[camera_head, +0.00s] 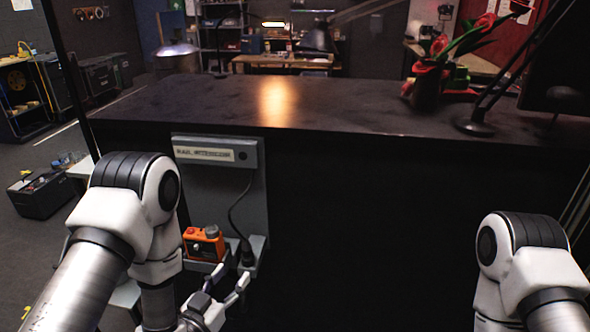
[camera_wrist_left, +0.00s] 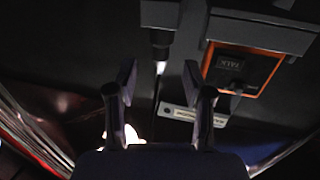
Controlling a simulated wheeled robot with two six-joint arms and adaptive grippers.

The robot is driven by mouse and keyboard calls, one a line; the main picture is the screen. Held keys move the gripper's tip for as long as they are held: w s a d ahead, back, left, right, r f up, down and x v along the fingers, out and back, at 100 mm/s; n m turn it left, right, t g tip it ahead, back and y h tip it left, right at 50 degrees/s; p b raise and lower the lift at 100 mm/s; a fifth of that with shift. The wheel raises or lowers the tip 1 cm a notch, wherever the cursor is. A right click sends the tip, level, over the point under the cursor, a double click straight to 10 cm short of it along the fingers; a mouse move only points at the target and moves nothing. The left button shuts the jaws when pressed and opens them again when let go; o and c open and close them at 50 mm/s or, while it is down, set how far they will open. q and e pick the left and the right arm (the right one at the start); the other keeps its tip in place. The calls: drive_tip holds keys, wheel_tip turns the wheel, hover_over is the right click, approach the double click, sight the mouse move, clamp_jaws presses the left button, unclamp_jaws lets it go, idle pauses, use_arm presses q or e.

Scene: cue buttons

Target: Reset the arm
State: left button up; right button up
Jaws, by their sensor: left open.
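My left arm (camera_head: 125,215) comes in from the left in the head view. My left gripper (camera_head: 227,288) is open and empty, low in front of the dark counter and just below a small shelf with an orange box (camera_head: 203,244). In the left wrist view the two fingers of my left gripper (camera_wrist_left: 159,85) stand apart with nothing between them. The orange-edged box (camera_wrist_left: 240,70) shows there at upper right, apart from the fingers. My right arm (camera_head: 525,260) shows at lower right in the head view; its gripper is out of the frame.
A grey panel (camera_head: 225,185) with a label plate (camera_head: 204,154) and a black cable (camera_head: 236,205) is on the counter front. The dark counter top (camera_head: 190,100) carries a red-leaved plant (camera_head: 427,85) and a lamp base (camera_head: 474,127). A dark case (camera_head: 43,194) lies on the floor at left.

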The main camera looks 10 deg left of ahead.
use_arm(q)
drive_tip(key=s+a+f+n+g+y, duration=0.1)
drive_tip(key=s+a+f+g+y, duration=0.1)
drive_tip(key=s+f+g, duration=0.55)
drive_tip(key=s+a+f+n+g+y, duration=0.15)
drive_tip(key=s+f+g, duration=0.25)
drive_tip(key=s+f, duration=0.7)
drive_tip(key=s+a+f+g, duration=0.1)
drive_tip(key=s+f+g, duration=0.1)
drive_tip(key=s, duration=0.2)
drive_tip(key=s+a+f+g+y, duration=0.1)
drive_tip(key=s+f+g, duration=0.1)
drive_tip(key=s, duration=0.3)
drive_tip(key=shift+n+g, duration=0.45)
drive_tip(key=shift+g, duration=0.3)
drive_tip(key=shift+w, duration=0.1)
